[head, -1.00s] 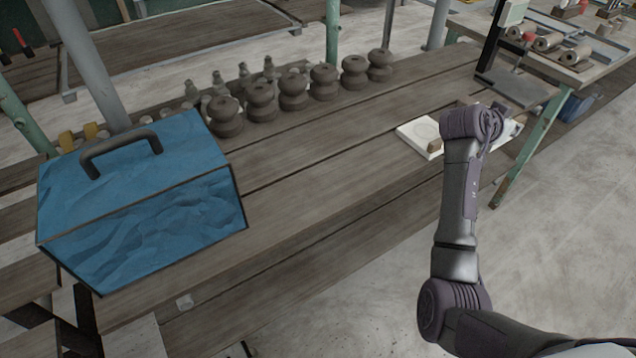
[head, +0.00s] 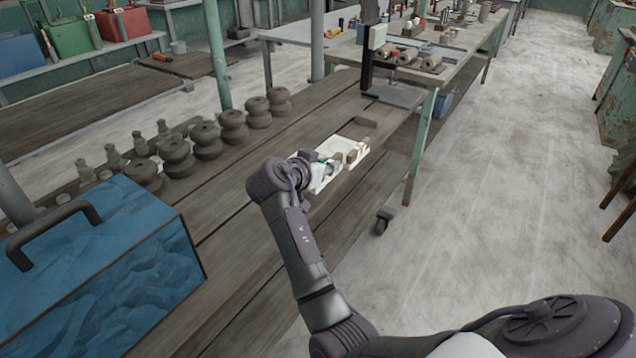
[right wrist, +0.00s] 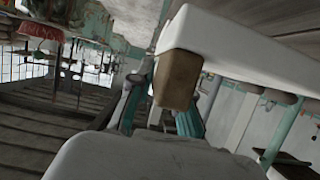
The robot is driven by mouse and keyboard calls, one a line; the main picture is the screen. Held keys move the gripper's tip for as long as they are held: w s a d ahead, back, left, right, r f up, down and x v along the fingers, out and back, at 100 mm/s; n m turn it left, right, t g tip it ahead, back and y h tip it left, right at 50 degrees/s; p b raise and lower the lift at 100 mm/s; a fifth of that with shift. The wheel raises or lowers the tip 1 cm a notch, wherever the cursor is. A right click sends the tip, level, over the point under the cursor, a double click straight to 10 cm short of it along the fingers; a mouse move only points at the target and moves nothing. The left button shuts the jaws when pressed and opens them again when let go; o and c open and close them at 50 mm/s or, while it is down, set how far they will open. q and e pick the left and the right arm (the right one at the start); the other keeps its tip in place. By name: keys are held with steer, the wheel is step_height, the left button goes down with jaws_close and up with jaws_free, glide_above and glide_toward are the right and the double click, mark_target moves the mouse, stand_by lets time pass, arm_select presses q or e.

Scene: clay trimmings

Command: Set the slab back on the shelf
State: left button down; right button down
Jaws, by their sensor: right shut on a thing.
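I cannot tell whether the slab's underside touches the planks. My wrist hides part of its near side. My left gripper is not in view.
A blue toolbox (head: 105,270) with a dark handle stands at the near left of the planks. Several dark spool-shaped pieces (head: 207,140) line the back edge. A green post (head: 217,55) rises behind them. Concrete floor (head: 500,150) at right is clear.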

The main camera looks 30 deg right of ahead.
steer(key=shift+w+a+f, duration=0.3)
steer(key=shift+a+f, duration=0.15)
steer(key=shift+a, duration=0.3)
step_height(320, 180, down, 4)
steer(key=shift+r, duration=0.1)
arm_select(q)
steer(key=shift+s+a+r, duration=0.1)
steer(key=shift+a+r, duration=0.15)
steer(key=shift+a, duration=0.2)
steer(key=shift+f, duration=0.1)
arm_select(e)
steer(key=shift+f, duration=0.2)
steer(key=c, duration=1.5)
jaws_free()
steer(key=shift+f, duration=0.2)
steer(key=shift+c, duration=0.2)
steer(key=o, duration=0.4)
steer(key=shift+r, duration=0.1)
steer(key=shift+o, duration=0.2)
